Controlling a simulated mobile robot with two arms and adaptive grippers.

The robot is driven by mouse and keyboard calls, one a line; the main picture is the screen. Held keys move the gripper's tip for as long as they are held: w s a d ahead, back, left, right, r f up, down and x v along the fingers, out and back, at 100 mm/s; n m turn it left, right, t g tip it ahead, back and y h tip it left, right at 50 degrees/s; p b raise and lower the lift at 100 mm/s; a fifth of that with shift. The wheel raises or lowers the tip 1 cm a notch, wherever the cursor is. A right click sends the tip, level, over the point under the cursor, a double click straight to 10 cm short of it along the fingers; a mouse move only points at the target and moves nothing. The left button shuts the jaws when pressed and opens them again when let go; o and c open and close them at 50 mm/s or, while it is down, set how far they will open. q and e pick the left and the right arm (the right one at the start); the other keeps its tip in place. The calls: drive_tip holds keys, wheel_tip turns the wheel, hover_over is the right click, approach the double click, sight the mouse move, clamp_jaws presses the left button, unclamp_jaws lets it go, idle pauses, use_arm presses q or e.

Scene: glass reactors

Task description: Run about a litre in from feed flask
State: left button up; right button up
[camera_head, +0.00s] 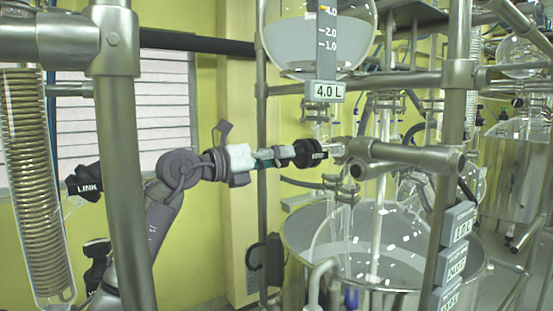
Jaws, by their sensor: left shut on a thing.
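The feed flask (283,45) is a round glass vessel at the top centre, cut off by the picture's edge. It holds pale liquid; the exact level is hard to read. My left gripper (318,152) comes in from the left, level with the outlet, and is shut on the small tap handle (336,150) there. The handle is mostly hidden and its turn cannot be told. My right gripper is not in view.
A large glass reactor vessel (300,262) with a stirrer shaft stands below. Steel posts (124,180) and a clamped crossbar (405,153) are close to my arm. A coil condenser (35,190) is at the left. Plates (459,224) hang at the lower right.

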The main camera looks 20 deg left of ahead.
use_arm(q)
drive_tip(key=m+b, duration=0.1)
drive_tip(key=m, duration=0.4)
drive_tip(key=shift+m, duration=0.3)
drive_tip(key=shift+m+b, duration=0.55)
drive_tip(key=shift+m, duration=1.75)
drive_tip(key=o, duration=1.2)
drive_tip(key=shift+c, duration=0.2)
drive_tip(key=v, duration=1.2)
drive_tip(key=shift+a, duration=0.1)
